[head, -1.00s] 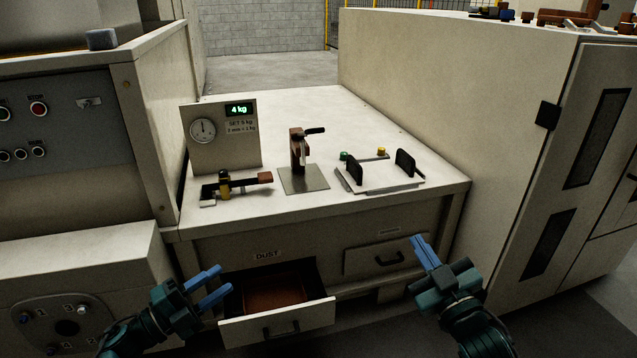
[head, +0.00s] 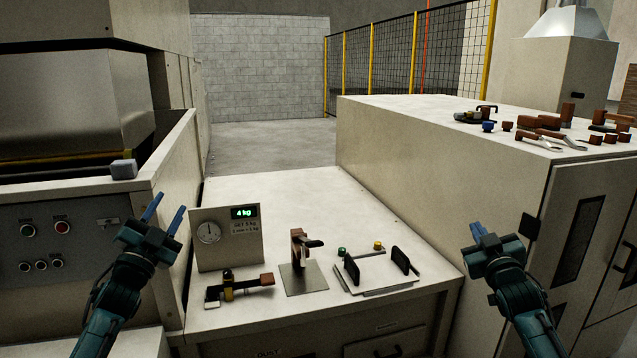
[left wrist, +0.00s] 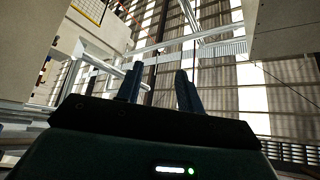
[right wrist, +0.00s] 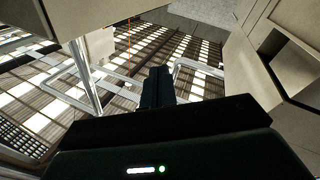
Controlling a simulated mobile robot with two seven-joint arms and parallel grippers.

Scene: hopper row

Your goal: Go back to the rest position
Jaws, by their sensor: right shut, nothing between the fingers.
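My left gripper (head: 163,218) is raised at the left of the head view, in front of the control panel and left of the gauge board. Its blue fingers are apart and empty, and they also show apart in the left wrist view (left wrist: 158,90). My right gripper (head: 477,232) is raised at the right, in front of the side of the right cabinet. Its fingers are together with nothing between them, as the right wrist view (right wrist: 157,87) also shows. Both grippers point upward, clear of the bench.
The bench (head: 310,195) carries a gauge board (head: 228,247) reading 4 kg, a small clamp (head: 240,285), a lever press (head: 300,255) and a fixture with black plates (head: 375,275). The right cabinet (head: 450,150) holds several tools and parts. A grey block (head: 123,169) sits on the left machine.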

